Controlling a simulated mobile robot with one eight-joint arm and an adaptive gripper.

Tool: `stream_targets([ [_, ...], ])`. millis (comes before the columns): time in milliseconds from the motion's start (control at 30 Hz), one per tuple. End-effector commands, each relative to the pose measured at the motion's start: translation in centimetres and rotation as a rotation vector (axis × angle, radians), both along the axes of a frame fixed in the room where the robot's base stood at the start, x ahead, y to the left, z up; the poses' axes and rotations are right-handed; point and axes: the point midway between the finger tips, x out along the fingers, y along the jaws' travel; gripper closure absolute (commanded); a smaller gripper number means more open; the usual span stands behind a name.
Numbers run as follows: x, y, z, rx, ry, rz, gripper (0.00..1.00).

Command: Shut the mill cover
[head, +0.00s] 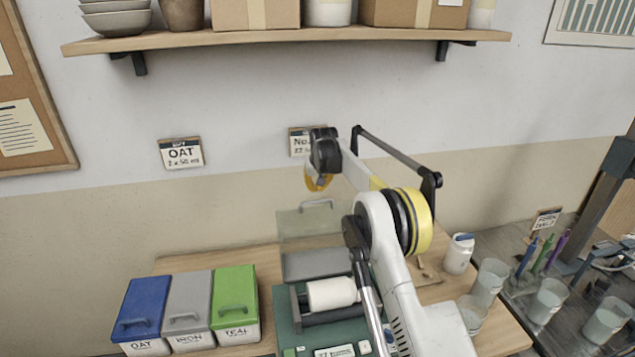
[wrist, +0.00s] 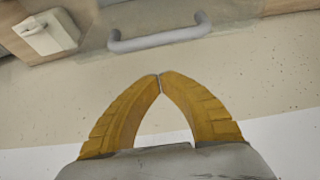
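The mill has a dark green base (head: 289,318) with a white roller (head: 331,293) lying across it. Its clear cover (head: 303,231) stands raised behind the roller, with a grey handle (head: 316,203) at its upper edge. The handle also shows in the wrist view (wrist: 160,36), just beyond my fingertips and apart from them. My gripper (head: 318,183) has yellow fingers and hangs above the handle in the head view. In the wrist view my gripper's fingertips (wrist: 159,76) meet with nothing between them. My arm hides the right part of the mill and cover.
Blue (head: 143,308), grey (head: 188,304) and green (head: 235,297) lidded bins stand left of the mill. A white jar (head: 459,254) and several glass beakers (head: 548,300) stand to the right. A loaded shelf (head: 285,37) hangs on the wall above.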

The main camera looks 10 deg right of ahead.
Motion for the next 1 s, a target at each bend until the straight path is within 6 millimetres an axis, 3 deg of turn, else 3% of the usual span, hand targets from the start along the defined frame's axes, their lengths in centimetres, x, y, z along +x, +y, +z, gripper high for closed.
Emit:
stream_targets([
  [200,1.3,0.0,-2.9,0.0,0.0,0.0,1.0],
  [633,-2.1,0.0,-1.8,0.0,0.0,0.0,1.0],
  [1000,-2.7,0.0,-1.7,0.0,0.0,0.0,1.0],
])
